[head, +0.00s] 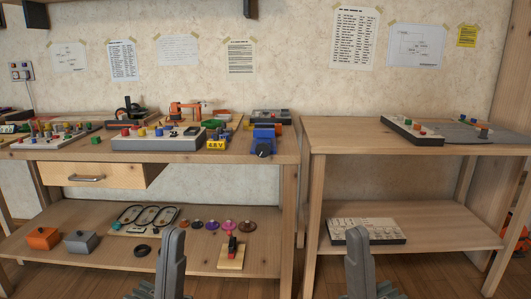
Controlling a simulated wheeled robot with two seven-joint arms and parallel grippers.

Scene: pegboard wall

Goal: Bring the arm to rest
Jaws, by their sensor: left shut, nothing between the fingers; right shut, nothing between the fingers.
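My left gripper (172,262) shows at the bottom of the head view, left of centre, pointing up in front of the lower shelf. My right gripper (359,262) shows at the bottom, right of centre, in front of the right table's lower shelf. Both are grey, upright, shut and empty. Both appear apart from the furniture and from every object. Most of both arms lies outside the view.
A left workbench (70,147) holds a grey button panel (155,143), a blue device (264,140) and other parts. Its lower shelf (205,262) carries boxes and discs. A right table (345,135) holds another panel (408,130); a white board (367,231) lies below.

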